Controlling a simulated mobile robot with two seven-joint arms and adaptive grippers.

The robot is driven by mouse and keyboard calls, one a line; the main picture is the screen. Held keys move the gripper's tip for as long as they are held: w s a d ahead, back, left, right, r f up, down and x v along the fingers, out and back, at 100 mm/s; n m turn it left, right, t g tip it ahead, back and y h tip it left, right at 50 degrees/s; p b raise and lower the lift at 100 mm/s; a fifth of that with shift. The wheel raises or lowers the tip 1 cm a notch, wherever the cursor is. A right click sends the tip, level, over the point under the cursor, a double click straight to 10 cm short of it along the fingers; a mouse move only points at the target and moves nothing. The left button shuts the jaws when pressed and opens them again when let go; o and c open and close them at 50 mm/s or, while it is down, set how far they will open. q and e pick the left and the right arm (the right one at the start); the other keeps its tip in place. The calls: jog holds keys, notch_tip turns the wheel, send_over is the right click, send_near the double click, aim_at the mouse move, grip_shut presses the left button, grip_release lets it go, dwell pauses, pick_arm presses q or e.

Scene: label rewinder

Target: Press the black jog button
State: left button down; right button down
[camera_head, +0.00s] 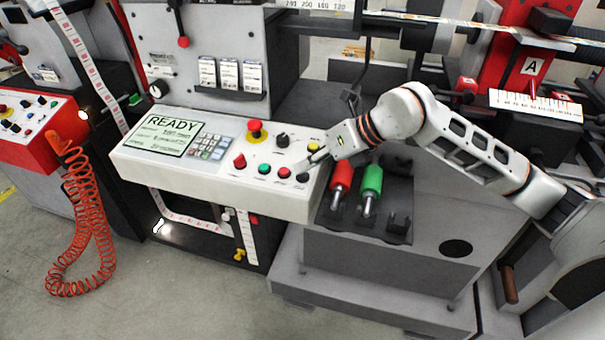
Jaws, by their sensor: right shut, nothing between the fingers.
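The black button (303,178) sits at the right end of the front row on the white control panel (190,182). My right gripper (307,164) reaches in from the right, shut and empty. Its fingertips are just above and behind the black button in the picture. I cannot tell whether they touch it. My left gripper is not in view.
Behind are a red mushroom button (255,127), a black knob (282,139) and a yellow button (313,148). Red (341,175) and green (372,179) handled tools lie right.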

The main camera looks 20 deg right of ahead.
jog(key=shift+f, duration=0.5)
dwell(0.3)
dwell(0.4)
jog(key=shift+s+r+p, duration=0.1)
jog(key=shift+r+p, duration=0.3)
jog(key=shift+r, duration=0.55)
jog(key=r+p, duration=0.2)
jog(key=r, duration=0.1)
jog(key=r+p, duration=0.1)
jog(key=r, duration=0.1)
jog(key=shift+s+a, duration=0.25)
jog(key=shift+s, duration=0.05)
jog(key=shift+d+f, duration=0.1)
dwell(1.7)
